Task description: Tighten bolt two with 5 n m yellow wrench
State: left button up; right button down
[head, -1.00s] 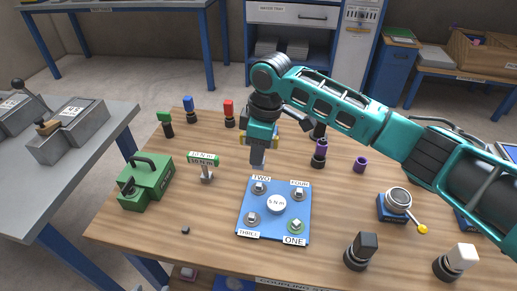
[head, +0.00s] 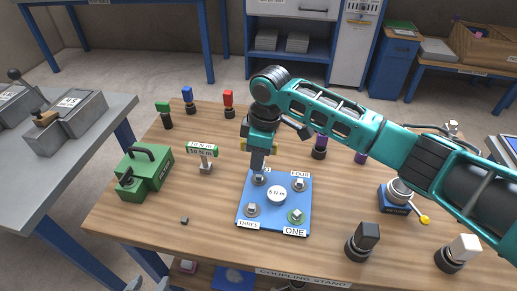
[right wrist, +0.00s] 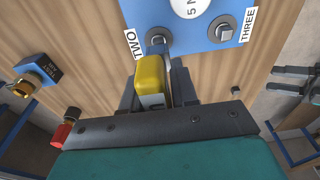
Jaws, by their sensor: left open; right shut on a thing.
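My right gripper (head: 258,150) is shut on the yellow wrench (right wrist: 150,78), pointing down over the far left corner of the blue plate (head: 268,226). The wrench's tip is at bolt two (right wrist: 158,42); I cannot tell if it is fully seated. The gripper partly hides bolt two and its label in the head view. The white disc (head: 276,194) reads 5 N m. My left gripper (right wrist: 290,78) shows at the right edge of the right wrist view, open and empty.
A green-labelled stand (head: 203,156) and a green toolbox (head: 143,172) stand left of the plate. Blue (head: 188,98), red (head: 228,103) and green-topped (head: 164,114) pieces stand behind. Black (head: 363,241) and white-topped (head: 458,254) pieces stand right.

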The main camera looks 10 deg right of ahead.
jog(key=shift+f, duration=0.25)
dwell(0.6)
jog(key=shift+p, duration=0.55)
dwell(0.5)
jog(key=shift+f, duration=0.25)
dwell(0.7)
jog(key=shift+f+b, duration=0.3)
jog(key=shift+f, duration=0.75)
